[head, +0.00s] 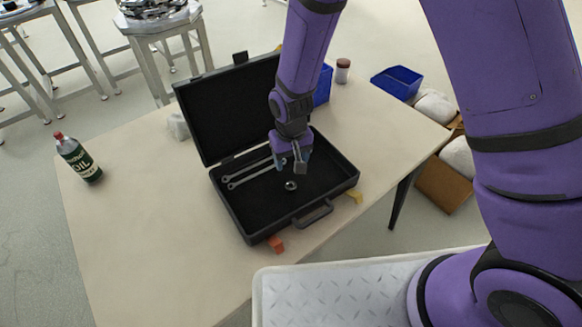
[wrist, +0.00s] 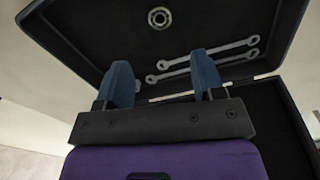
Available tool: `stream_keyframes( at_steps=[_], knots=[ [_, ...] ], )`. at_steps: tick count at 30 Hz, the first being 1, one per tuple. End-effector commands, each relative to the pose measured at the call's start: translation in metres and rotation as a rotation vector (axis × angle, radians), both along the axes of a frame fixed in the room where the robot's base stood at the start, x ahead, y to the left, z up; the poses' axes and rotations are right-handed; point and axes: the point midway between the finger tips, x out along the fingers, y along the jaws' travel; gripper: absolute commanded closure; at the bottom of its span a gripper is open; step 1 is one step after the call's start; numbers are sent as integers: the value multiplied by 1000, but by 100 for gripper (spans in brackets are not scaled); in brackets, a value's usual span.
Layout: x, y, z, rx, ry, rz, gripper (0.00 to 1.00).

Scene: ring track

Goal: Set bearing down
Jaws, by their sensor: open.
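The bearing (head: 291,186) is a small metal ring lying on the black floor of the open case (head: 262,233), near the handle side. It also shows in the wrist view (wrist: 159,18), close to the case's wall. My gripper (head: 291,167) is above the case interior, its jaws apart and empty. In the wrist view the two blue fingers of my gripper (wrist: 165,80) are spread, with the bearing beyond them and clear of both. Two wrenches (wrist: 205,62) lie side by side in the case next to the bearing.
The case's lid (head: 225,110) stands open at the back. An oil bottle (head: 78,157) stands on the table (head: 150,235) at left. A small jar (head: 342,70) and blue bins (head: 397,81) are at the back right. Orange (head: 276,244) and yellow (head: 355,197) pieces touch the case's front edge.

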Motion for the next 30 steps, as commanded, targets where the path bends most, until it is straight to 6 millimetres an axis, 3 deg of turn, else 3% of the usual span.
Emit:
stream_keyframes(
  at_steps=[14,17,24,30],
  knots=[
    [2,-3,18,3,-4,-4,38],
    [6,-11,39,16,-17,-16,38],
    [14,-51,126,60,-77,-61,38],
    [6,-93,195,86,-132,-100,38]
  ],
)
